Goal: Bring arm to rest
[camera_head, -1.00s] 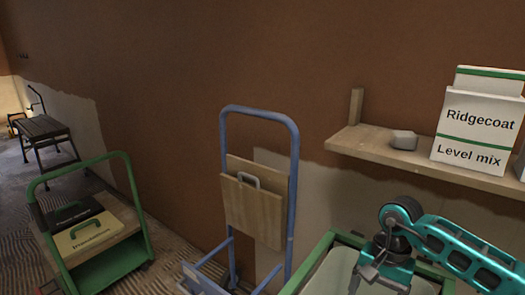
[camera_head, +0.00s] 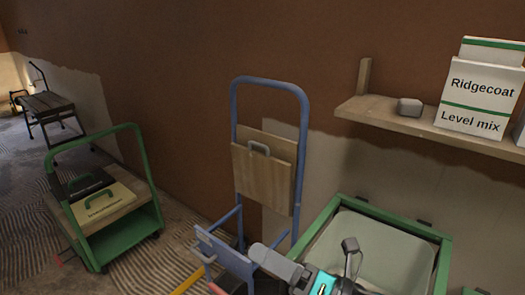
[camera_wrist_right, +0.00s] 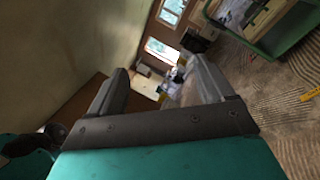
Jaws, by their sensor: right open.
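My right gripper (camera_head: 304,258) is at the bottom of the head view, low in front of the blue hand truck and the green-framed bin. Its grey fingers stand apart. In the right wrist view the gripper (camera_wrist_right: 160,82) is open, with nothing between the fingers. The teal palm fills the bottom of that view. My left gripper is in neither view.
A blue hand truck (camera_head: 304,130) carries a wooden board (camera_head: 265,185). A green-framed bin (camera_head: 443,262) stands right of it. A wooden shelf (camera_head: 385,117) holds a grey block (camera_head: 410,107) and white boxes (camera_head: 480,95). A green cart (camera_head: 140,150) stands left on ridged floor.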

